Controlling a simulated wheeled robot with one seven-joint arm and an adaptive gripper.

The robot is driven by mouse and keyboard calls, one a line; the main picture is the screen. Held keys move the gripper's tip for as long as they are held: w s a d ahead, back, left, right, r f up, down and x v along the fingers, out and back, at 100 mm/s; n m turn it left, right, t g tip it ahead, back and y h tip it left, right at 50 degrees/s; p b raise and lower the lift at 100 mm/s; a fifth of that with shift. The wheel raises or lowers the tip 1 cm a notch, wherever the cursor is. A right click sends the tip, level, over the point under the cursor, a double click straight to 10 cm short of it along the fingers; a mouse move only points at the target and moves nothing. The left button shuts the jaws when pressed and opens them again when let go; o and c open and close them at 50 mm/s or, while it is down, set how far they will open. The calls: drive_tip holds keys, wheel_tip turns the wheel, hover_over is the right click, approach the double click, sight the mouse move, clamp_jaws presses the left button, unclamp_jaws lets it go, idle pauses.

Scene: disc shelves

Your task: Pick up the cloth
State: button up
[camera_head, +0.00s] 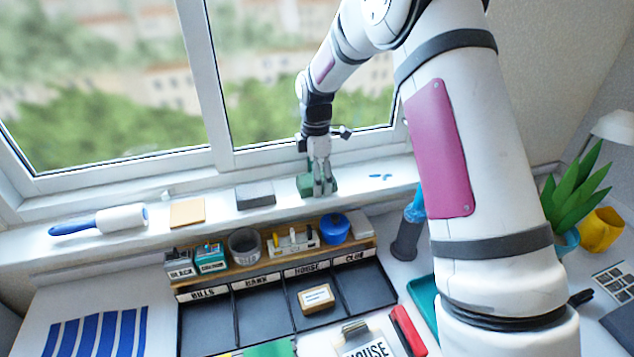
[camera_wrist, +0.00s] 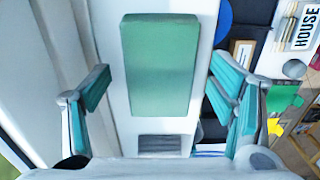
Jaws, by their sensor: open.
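A green rectangular piece (camera_head: 304,187), which looks like the cloth, lies flat on the white windowsill below the window. In the wrist view the green piece (camera_wrist: 160,62) is centred between the fingers, with a gap on each side. My gripper (camera_head: 322,188) is over it, pointing down, and partly hides it in the head view. The teal-padded fingers of my gripper (camera_wrist: 161,85) are spread apart and hold nothing. I cannot tell how far the fingertips are above the sill.
On the sill to the left are a dark grey block (camera_head: 255,195), a tan pad (camera_head: 187,213) and a blue-handled roller (camera_head: 100,221). A wooden rack (camera_head: 270,262) with small containers and a blue pot (camera_head: 335,228) stands in front. The window frame (camera_head: 212,90) rises close behind.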

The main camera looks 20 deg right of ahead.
drive_tip(key=shift+f, duration=0.4)
drive_tip(key=shift+c, duration=0.6)
drive_tip(key=c, duration=1.2)
drive_tip(key=shift+r, duration=0.1)
drive_tip(key=shift+w+r, duration=0.1)
drive_tip(key=shift+r, duration=0.5)
wheel_tip(320, 180, up, 2)
drive_tip(key=shift+r+b, duration=0.25)
drive_tip(key=shift+b, duration=0.25)
drive_tip(key=s, duration=1)
drive_tip(key=s+r, duration=0.1)
drive_tip(key=s, duration=0.5)
drive_tip(key=shift+s+r, duration=0.1)
